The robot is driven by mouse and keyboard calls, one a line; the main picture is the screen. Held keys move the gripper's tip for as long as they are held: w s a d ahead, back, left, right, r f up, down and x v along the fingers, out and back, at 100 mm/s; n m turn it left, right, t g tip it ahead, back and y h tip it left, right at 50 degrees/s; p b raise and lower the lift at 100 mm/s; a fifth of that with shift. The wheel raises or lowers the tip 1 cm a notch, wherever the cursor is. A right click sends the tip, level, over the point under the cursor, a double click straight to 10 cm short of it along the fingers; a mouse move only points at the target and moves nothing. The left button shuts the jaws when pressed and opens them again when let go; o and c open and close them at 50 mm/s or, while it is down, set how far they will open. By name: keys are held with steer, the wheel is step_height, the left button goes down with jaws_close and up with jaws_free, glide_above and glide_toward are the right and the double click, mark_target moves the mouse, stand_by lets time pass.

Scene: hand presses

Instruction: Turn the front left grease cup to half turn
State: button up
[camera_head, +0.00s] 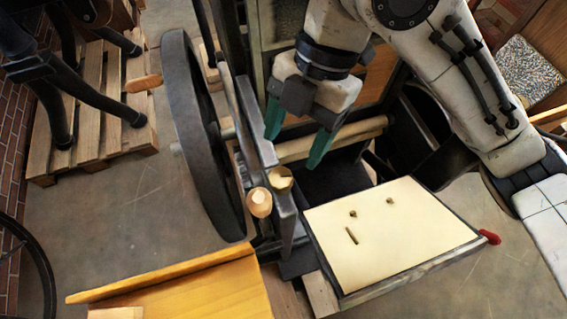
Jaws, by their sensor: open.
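A small brass-coloured round cup (281,179) sits on top of the dark press frame (263,135), near its front end. It appears to be the front left grease cup; its turn mark is too small to read. A pale wooden knob (259,203) stands just in front and to the left of it. My gripper (294,147) hangs above and behind the cup, with its two teal fingers spread apart. The other grease cups cannot be made out.
A large dark flywheel (185,130) stands left of the frame. A cream-topped board (400,260) with small metal pieces lies to the right. A wooden roller (335,138) runs behind the fingers. A yellow wooden surface (190,295) is at the front left.

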mark_target(282, 176)
steer(key=x, duration=0.7)
steer(key=shift+s+f, duration=0.1)
steer(key=shift+f, duration=0.1)
steer(key=c, duration=1)
